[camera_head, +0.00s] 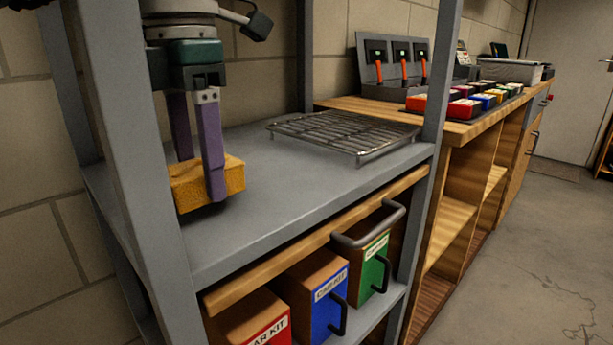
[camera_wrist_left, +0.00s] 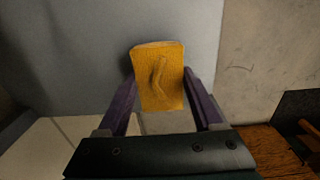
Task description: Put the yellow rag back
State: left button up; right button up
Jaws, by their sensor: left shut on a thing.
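The yellow rag (camera_head: 232,174) is a thick folded block at the left end of the grey metal shelf (camera_head: 330,185) in the head view. My left gripper (camera_head: 200,185) points down with its purple fingers on either side of the rag, shut on it. In the left wrist view the rag (camera_wrist_left: 158,80) sits between the two fingertips (camera_wrist_left: 160,85). The rag is at or just above the shelf surface; I cannot tell whether it touches. My right gripper is not in view.
A wire rack (camera_head: 345,135) lies on the shelf to the right. Grey posts (camera_head: 150,150) stand at the shelf corners. Red, blue (camera_head: 322,300) and green labelled bins stand below. A wooden bench (camera_head: 465,130) with tools and coloured boxes continues to the right.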

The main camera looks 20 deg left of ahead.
aim_at(200, 166)
pick_arm(q)
jog(key=shift+f, duration=0.95)
jog(key=shift+f, duration=0.1)
jog(key=o, duration=1.3)
notch_tip(200, 166, up, 8)
jog(key=shift+f+p, duration=0.1)
jog(key=shift+p, duration=0.55)
